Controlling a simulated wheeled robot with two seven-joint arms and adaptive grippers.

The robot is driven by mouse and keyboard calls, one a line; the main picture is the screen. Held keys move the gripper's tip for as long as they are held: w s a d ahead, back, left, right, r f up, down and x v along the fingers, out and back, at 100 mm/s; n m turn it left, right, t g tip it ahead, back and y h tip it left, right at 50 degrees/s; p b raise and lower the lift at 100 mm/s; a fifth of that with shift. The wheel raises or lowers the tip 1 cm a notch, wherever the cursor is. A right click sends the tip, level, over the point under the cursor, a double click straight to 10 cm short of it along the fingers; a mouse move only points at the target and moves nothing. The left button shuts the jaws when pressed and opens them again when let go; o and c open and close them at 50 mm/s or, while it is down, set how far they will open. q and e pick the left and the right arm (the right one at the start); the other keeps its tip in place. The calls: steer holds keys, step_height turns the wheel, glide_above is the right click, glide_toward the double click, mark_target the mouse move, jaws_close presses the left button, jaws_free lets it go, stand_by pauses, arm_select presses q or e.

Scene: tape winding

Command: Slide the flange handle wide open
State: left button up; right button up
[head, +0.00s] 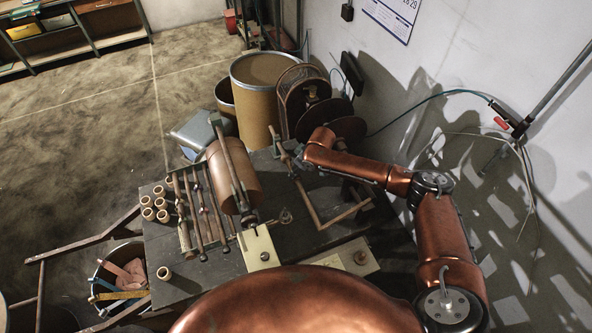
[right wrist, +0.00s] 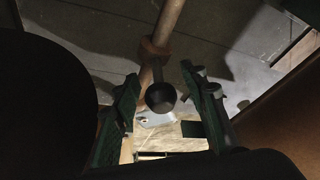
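The flange handle's dark round knob (right wrist: 161,97) shows in the middle of the right wrist view, on the end of a copper-brown rod (right wrist: 170,30). My right gripper (right wrist: 165,98) is open, with one green finger on each side of the knob and a visible gap on both sides. In the head view my right arm reaches in from the right, and its hand (head: 303,158) is over the back right of the dark workbench (head: 205,270). Its fingers are too small there to make out, and I cannot clearly tell the handle apart. My left gripper is not in view.
A large tan roll (head: 232,178) lies on the bench beside several thin rods (head: 190,215). Several small cardboard cores (head: 161,203) stand at the left. A tan drum (head: 262,95) and dark discs (head: 325,120) stand behind. The wall (head: 470,60) is close on the right.

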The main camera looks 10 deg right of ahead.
jaws_close()
stand_by(0.5)
